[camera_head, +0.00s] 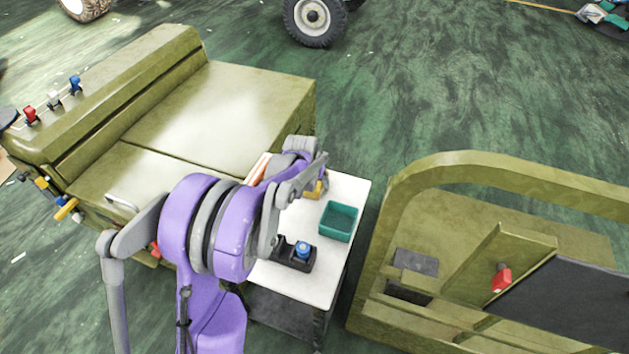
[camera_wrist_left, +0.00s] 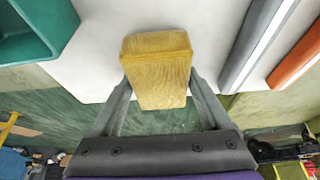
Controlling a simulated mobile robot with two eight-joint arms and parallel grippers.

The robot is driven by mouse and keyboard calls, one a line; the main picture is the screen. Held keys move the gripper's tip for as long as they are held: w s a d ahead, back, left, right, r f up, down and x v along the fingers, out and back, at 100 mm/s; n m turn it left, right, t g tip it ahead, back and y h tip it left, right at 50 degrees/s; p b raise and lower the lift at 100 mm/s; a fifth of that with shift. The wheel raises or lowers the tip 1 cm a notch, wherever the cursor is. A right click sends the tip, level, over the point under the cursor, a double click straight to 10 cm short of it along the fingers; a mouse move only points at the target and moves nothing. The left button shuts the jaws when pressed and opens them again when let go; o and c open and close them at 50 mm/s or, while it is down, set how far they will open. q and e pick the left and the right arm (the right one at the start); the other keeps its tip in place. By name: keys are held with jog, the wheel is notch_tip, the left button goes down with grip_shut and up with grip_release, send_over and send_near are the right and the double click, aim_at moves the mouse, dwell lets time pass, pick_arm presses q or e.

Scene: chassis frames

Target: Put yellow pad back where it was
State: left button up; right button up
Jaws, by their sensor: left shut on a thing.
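The yellow pad (camera_wrist_left: 158,70) is a small block gripped between the two fingers of my left gripper (camera_wrist_left: 160,88). In the head view a small part of the yellow pad (camera_head: 314,190) shows below my left gripper (camera_head: 318,180), over the far part of the white tabletop (camera_head: 348,188). In the wrist view the pad overlaps the table's edge in the picture; I cannot tell whether it touches the surface. My left arm hides part of the table in the head view. My right gripper is not in view.
A grey bar (camera_wrist_left: 258,40) and an orange bar (camera_wrist_left: 298,55) lie beside the pad. Olive chassis parts (camera_head: 220,110) flank the table.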

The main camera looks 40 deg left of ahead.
pick_arm(q)
jog(key=shift+f, duration=0.2)
jog(key=o, duration=1.2)
jog(key=shift+c, duration=0.2)
jog(key=shift+s+r, duration=0.1)
jog(key=shift+r, duration=0.45)
jog(key=p+v, duration=0.2)
jog(key=v, duration=0.9)
jog(key=s+d+f+m, duration=0.1)
jog(key=s+d, duration=0.9)
jog(key=s+d+f+m+h, duration=0.1)
jog(key=s+d+m, duration=0.1)
jog(key=s+d, duration=0.9)
jog(key=shift+s+d+f+m, duration=0.25)
jog(key=shift+d+f+m, duration=0.05)
jog(key=shift+d+f, duration=0.05)
